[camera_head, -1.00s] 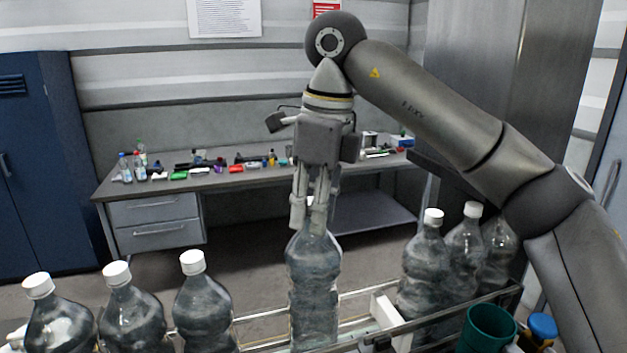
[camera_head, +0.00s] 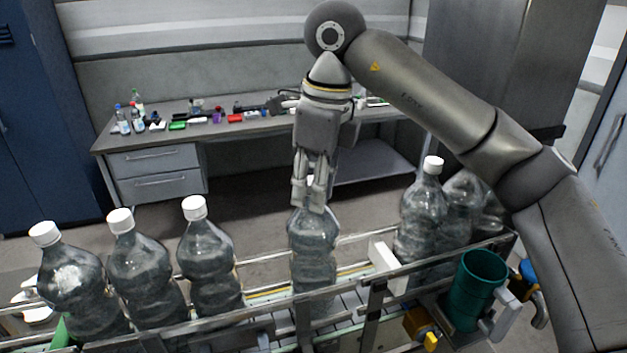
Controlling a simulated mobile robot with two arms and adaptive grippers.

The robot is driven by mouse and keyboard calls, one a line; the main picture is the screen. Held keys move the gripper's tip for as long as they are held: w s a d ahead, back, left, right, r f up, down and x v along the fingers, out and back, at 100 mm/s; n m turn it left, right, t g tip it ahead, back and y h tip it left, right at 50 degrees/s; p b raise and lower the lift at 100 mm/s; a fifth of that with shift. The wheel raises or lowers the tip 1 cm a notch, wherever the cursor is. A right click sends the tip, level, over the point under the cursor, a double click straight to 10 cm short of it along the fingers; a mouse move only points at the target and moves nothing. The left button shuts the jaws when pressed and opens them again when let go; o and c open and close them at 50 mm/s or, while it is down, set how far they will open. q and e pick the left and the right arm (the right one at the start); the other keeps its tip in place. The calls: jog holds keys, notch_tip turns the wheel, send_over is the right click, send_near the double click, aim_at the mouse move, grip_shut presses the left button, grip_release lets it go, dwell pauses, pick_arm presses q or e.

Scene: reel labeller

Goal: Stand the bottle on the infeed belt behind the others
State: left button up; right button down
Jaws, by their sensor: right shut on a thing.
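A clear bottle (camera_head: 313,243) stands upright over the infeed belt (camera_head: 348,299), between the rails. My right gripper (camera_head: 314,201) points down and is shut on its neck; the fingers hide the cap. I cannot tell whether its base touches the belt. Several white-capped bottles stand in the same line: three on the left, the nearest of them (camera_head: 209,262) apart from the held bottle, and others on the right (camera_head: 421,215), beyond a white block (camera_head: 383,264). My left gripper is not in view.
A metal guide rail (camera_head: 240,321) runs along the front of the belt. A green cup (camera_head: 476,288) sits at the front right. A grey workbench (camera_head: 256,130) with small items stands behind, with open floor between. A blue cabinet (camera_head: 45,120) is at the left.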

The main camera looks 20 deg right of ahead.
jog(key=c, duration=1.2)
grip_release()
jog(key=shift+s, duration=0.2)
jog(key=shift+o, duration=0.2)
jog(key=shift+w, duration=0.1)
jog(key=shift+r, duration=0.5)
notch_tip(320, 180, up, 11)
jog(key=s+d, duration=0.1)
jog(key=shift+b, duration=0.35)
